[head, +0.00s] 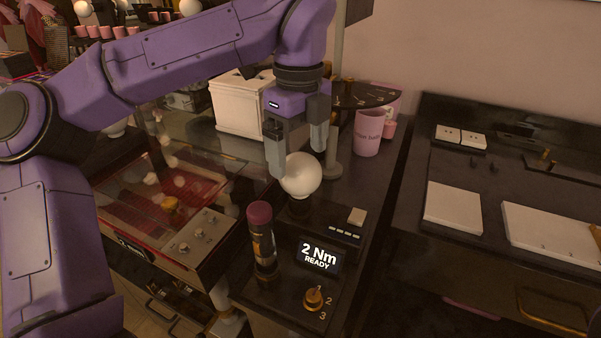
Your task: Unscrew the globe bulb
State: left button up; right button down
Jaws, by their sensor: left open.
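A white globe bulb (301,176) stands upright at the middle of the head view, above a dark base on the counter. My left gripper (296,160) comes down from above with its jaws open. One finger is at the bulb's left side and the other is behind its upper right. I cannot tell whether either finger touches the glass. The bulb's lower end and socket are mostly hidden. My right gripper is not in view.
A small display (319,256) reads "2 Nm READY", with a brass knob (314,298) below it. A dark cylinder with a maroon cap (261,232) stands left of the display. A pink cup (368,133) and a white box (236,108) stand behind.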

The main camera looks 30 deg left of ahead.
pick_arm(q)
jog(key=m+p, duration=0.2)
jog(key=m, duration=0.1)
jog(key=shift+r+m, duration=0.15)
jog(key=shift+m, duration=0.15)
jog(key=shift+m+p, duration=0.35)
jog(key=shift+m, duration=0.25)
jog(key=m+p, duration=0.2)
jog(key=m, duration=0.1)
jog(key=shift+p, duration=0.35)
jog(key=shift+m+p, duration=0.3)
jog(key=shift+m, duration=0.4)
jog(key=m+p, duration=0.3)
jog(key=shift+m+p, duration=0.65)
jog(key=shift+m, duration=0.15)
jog(key=shift+m+p, duration=1.4)
jog(key=shift+p, duration=0.2)
jog(key=shift+m+p, duration=1)
